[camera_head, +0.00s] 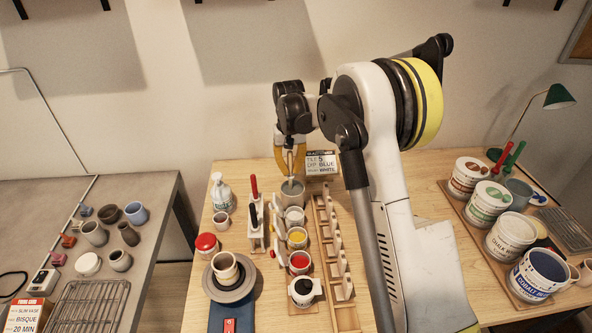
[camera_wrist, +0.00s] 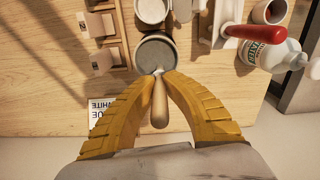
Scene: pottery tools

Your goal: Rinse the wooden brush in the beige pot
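My gripper (camera_head: 289,165) is above a beige-grey pot (camera_head: 291,195) at the far end of a row of cups. In the wrist view, its yellow fingertips (camera_wrist: 160,77) close on the wooden brush (camera_wrist: 159,106), whose rounded handle points back between the fingers. The brush (camera_head: 290,158) also shows in the head view, roughly upright, its lower end over or in the pot's mouth. The pot shows in the wrist view (camera_wrist: 139,58) with grey content. The bristles are hidden, so I cannot tell how deep they reach.
Cups of white (camera_head: 294,217), yellow (camera_head: 297,238) and red (camera_head: 299,262) stand in line before the pot. A wooden rack (camera_head: 325,225) is to the right, a white tool stand (camera_head: 255,235) and a bottle (camera_head: 221,191) to the left. A sign (camera_head: 321,162) stands behind.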

